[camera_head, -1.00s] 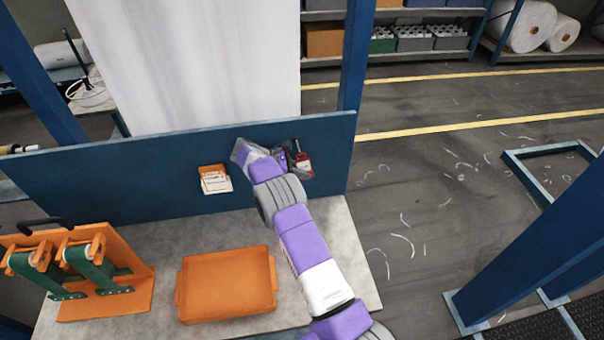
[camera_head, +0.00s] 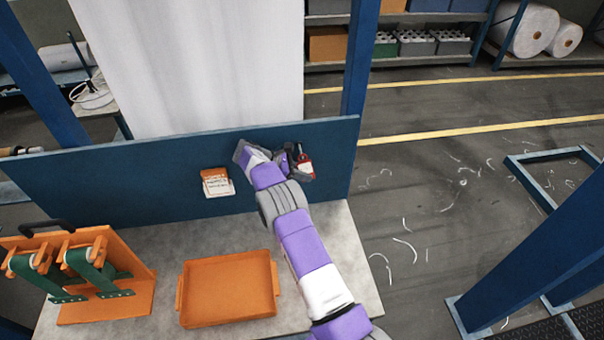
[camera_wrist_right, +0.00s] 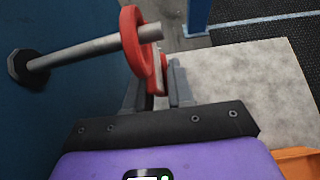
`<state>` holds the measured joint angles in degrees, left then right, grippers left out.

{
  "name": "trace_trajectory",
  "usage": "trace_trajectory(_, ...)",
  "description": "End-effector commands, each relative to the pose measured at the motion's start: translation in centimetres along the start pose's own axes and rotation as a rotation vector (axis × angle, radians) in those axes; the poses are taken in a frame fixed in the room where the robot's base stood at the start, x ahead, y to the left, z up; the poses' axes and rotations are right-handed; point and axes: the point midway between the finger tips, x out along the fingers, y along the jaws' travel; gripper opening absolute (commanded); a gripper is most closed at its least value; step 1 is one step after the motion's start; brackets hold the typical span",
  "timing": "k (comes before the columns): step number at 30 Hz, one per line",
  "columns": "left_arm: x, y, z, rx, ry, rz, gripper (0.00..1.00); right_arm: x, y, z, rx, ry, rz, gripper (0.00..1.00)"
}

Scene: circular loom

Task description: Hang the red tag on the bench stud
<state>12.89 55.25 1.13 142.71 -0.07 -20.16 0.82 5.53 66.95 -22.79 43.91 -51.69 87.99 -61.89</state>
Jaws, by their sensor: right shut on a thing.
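The red tag (camera_head: 306,167) is at the right end of the blue back panel in the head view, partly hidden by my right gripper (camera_head: 293,158). In the right wrist view, the tag's red ring (camera_wrist_right: 146,66) appears to be around the grey bench stud (camera_wrist_right: 80,52), near its free tip. The stud sticks out from a dark round base on the blue panel. My right gripper (camera_wrist_right: 166,92) is shut on the tag's lower part, below the ring. In the head view the stud cannot be made out clearly. My left gripper is not in view.
An orange tray (camera_head: 188,310) sits on the grey bench top (camera_head: 335,240). An orange rack with green straps (camera_head: 105,295) stands to its left. An orange holder with a white card (camera_head: 217,182) is on the blue panel (camera_head: 110,180). A blue post rises behind the panel.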

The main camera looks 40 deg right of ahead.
Motion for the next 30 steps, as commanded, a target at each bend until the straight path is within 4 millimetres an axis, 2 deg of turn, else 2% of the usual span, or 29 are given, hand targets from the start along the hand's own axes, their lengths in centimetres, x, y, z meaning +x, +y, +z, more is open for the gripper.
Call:
trace_trajectory(13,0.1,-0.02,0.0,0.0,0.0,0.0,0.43,0.21,-0.04,-0.43,-0.001,0.001,0.0,0.0)
trace_trajectory(14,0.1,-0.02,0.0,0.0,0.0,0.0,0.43,0.22,-0.04,-0.44,-0.002,0.001,-0.001,0.26)
trace_trajectory(19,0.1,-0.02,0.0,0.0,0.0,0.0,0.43,0.21,-0.03,-0.4,-0.001,0.001,0.0,0.52)
trace_trajectory(30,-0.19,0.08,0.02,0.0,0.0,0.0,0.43,-0.42,-0.14,-0.28,-0.001,0.0,0.002,0.52)
